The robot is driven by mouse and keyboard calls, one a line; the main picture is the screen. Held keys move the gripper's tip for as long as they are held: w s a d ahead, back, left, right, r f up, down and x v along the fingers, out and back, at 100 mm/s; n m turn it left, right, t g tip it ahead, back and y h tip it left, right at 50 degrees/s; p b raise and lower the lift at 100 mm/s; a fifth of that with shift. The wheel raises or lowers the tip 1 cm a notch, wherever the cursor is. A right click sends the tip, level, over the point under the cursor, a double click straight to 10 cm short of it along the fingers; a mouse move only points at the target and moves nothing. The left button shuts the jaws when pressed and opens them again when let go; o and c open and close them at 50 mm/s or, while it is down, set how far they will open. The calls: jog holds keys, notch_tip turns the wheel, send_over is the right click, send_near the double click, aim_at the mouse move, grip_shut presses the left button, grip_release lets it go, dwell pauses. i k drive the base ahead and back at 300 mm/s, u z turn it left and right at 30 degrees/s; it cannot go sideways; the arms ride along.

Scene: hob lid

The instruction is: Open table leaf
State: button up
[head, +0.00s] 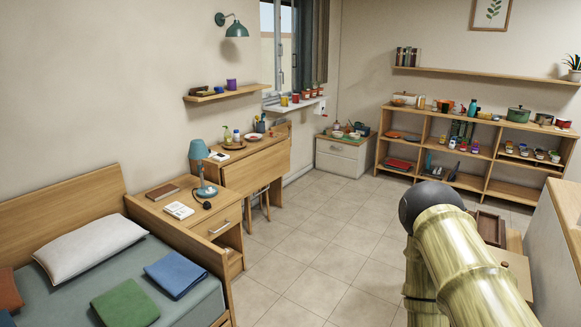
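A wooden table (282,128) stands against the left wall, beyond the bedside cabinet. A broad wooden panel, which looks like the table leaf (262,168), hangs down along its front side. The strip of tabletop behind the leaf holds a plate with small items, a pen cup and an open book. Stool or table legs show below the leaf. My arm, with a bamboo-like surface, rises at the lower right, well apart from the table. My gripper is not in view.
A bed (95,250) and a bedside cabinet (215,222) with a blue lamp (203,165) stand at the left. A white cabinet (340,158) and open shelves (480,150) line the back. The tiled floor (320,240) is clear in the middle. A counter (560,240) is at the right.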

aim_at(246, 176)
jog(key=i, duration=4.65)
jog(key=u, duration=0.15)
